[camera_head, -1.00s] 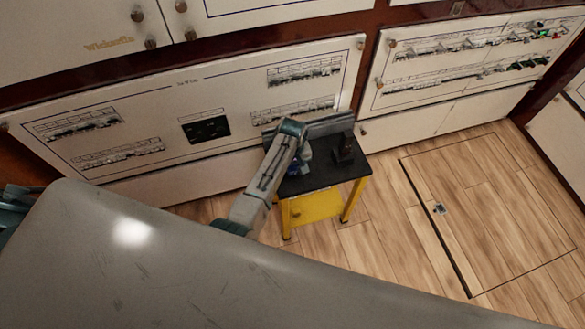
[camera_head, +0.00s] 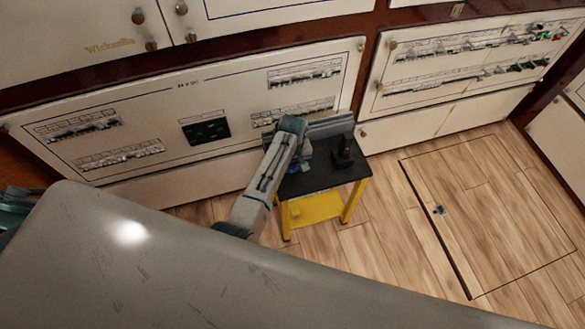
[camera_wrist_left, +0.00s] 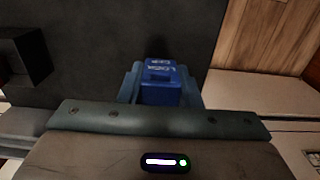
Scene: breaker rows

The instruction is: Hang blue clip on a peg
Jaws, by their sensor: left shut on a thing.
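The blue clip (camera_wrist_left: 167,80) with white lettering is between the two fingers of my left gripper (camera_wrist_left: 163,88) in the left wrist view. The gripper is shut on it. In the head view my left gripper (camera_head: 304,155) is over the black top of a small cart (camera_head: 325,177), mostly hidden by my arm. A bit of blue (camera_head: 293,168) shows beside it. No peg can be made out clearly in either view. My right gripper is not in view.
A dark block (camera_head: 343,153) stands on the cart right of my gripper; it also shows in the left wrist view (camera_wrist_left: 25,57). A grey rail (camera_head: 333,124) runs along the cart's back edge. White breaker panels (camera_head: 230,90) stand behind. The wooden floor (camera_head: 490,200) at right is clear.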

